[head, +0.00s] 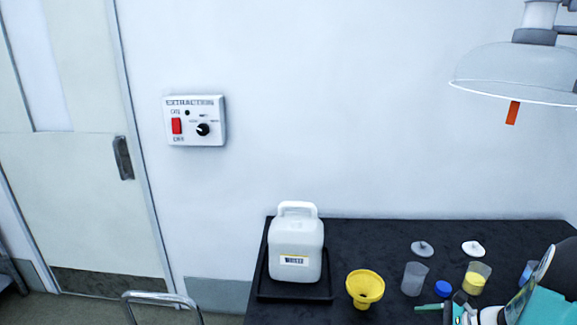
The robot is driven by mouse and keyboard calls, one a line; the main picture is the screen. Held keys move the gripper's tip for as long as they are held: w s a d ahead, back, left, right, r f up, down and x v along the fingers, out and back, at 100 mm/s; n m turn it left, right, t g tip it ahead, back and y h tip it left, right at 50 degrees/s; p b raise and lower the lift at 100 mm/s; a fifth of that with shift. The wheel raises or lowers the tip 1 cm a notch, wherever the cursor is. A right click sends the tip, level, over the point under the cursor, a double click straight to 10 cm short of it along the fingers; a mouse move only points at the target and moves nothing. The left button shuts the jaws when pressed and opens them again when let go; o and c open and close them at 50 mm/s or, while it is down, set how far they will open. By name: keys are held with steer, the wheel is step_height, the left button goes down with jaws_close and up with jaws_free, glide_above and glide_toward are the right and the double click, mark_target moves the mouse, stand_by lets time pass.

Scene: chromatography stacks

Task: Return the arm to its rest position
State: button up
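Part of my arm, teal, black and white, shows at the lower right corner of the head view, low over the dark bench (375,237). What looks like the end of my gripper (447,309), with a thin green tip pointing left, is at the bottom edge. It is partly cut off by the frame, and I cannot tell whether it is open or holds anything. A blue cap (443,288) lies just above the green tip, and a clear beaker (414,279) stands just beyond it.
A white jug (296,245) stands in a black tray (263,290), left of a yellow funnel (365,287). A beaker with yellow contents (475,278) stands near two pale lids (422,248) (473,248). A grey hood (515,72) hangs upper right. An extraction switch panel (195,121) is on the wall.

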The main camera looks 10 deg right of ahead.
steer(key=a+r+n+g+h, duration=0.25)
steer(key=a+r+n, duration=0.4)
steer(key=a, duration=0.35)
steer(key=a+r+n+g+h, duration=0.1)
steer(key=a+r+n+g, duration=0.2)
steer(key=a+r+n, duration=0.5)
steer(key=s+a+r+n+t+h, duration=0.3)
steer(key=s+a+r+n, duration=0.3)
steer(key=s+a+n, duration=0.3)
steer(key=shift+a+r+n+h, duration=0.45)
steer(key=shift+a+h, duration=0.3)
steer(key=shift+a, duration=0.35)
